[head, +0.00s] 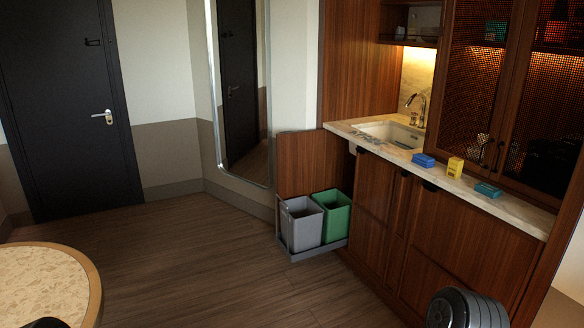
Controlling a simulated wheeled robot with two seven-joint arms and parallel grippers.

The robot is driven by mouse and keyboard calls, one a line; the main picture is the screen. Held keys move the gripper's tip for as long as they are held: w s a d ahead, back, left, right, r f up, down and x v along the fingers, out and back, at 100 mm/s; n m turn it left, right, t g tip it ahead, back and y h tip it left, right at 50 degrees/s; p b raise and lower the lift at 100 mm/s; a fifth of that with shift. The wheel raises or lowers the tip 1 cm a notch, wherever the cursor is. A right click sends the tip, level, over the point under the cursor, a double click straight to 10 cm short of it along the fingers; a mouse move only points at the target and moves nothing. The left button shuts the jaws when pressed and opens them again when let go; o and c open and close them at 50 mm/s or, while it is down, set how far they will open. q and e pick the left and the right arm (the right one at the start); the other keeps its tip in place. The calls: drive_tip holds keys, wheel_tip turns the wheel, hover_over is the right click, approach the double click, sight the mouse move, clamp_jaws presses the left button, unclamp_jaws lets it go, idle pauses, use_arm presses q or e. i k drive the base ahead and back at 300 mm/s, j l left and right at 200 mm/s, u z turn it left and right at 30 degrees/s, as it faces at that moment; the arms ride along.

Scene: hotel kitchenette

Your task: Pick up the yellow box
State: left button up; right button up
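The small yellow box (455,167) stands upright on the pale stone counter (520,210), near its front edge. A blue box (423,160) lies to its left and a teal box (488,190) lies to its right. Both are lower than the yellow box, and gaps separate them from it. Neither of my grippers is in view. Nothing touches or covers the yellow box.
A sink (391,133) with a faucet (417,110) lies left of the boxes. Dark-doored cabinets rise behind them. A pulled-out bin drawer holds a grey bin (301,224) and a green bin (333,215). A round table (94,290) is at lower left. The floor between is clear.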

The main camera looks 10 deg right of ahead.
sight(455, 166)
drive_tip(key=i+z, duration=0.25)
drive_tip(key=i, duration=0.25)
drive_tip(key=i+j+z, duration=0.15)
drive_tip(key=i+z, duration=0.15)
drive_tip(key=i, duration=0.15)
drive_tip(key=i+z, duration=0.6)
drive_tip(key=z, duration=0.25)
drive_tip(key=i+j+z, duration=0.2)
drive_tip(key=z, duration=0.2)
drive_tip(key=i+j+z, duration=0.25)
drive_tip(key=z, duration=0.15)
drive_tip(key=i+j+z, duration=0.25)
drive_tip(key=z, duration=0.2)
drive_tip(key=i+j+z, duration=0.2)
drive_tip(key=j, duration=0.15)
drive_tip(key=i+j+z, duration=0.15)
drive_tip(key=j, duration=0.2)
